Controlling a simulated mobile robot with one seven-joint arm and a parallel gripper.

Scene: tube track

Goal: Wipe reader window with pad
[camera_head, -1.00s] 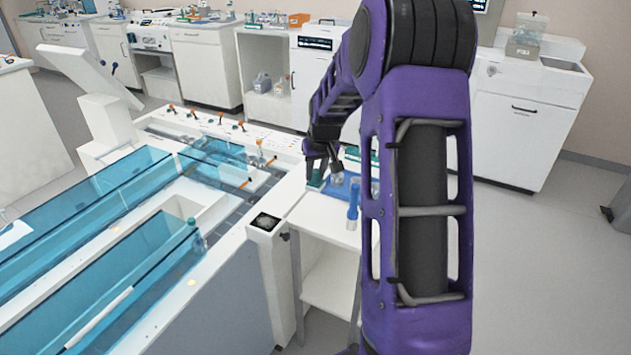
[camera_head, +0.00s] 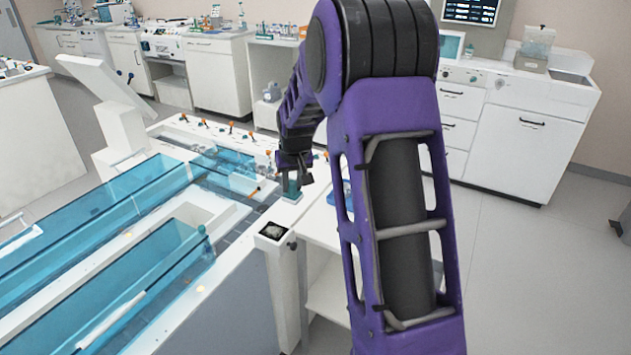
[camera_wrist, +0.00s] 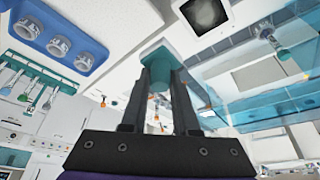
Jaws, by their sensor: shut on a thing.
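My gripper (camera_head: 294,168) is shut on a teal pad (camera_head: 291,188), which hangs below the fingers. In the wrist view the pad (camera_wrist: 161,58) sits between the fingertips (camera_wrist: 163,76). The reader window (camera_head: 273,231) is a dark square with a pale smudge, set in the top of a white post at the track's near corner. It also shows at the top of the wrist view (camera_wrist: 205,12), to the right of the pad. The pad is apart from the window, behind it and slightly right in the head view.
A blue tray (camera_wrist: 62,38) with round holders sits on the white side table (camera_head: 318,228), partly hidden by my arm in the head view. Clear blue track channels (camera_head: 150,262) lie left of the post. Orange-topped pegs (camera_head: 231,127) line the track's far side.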

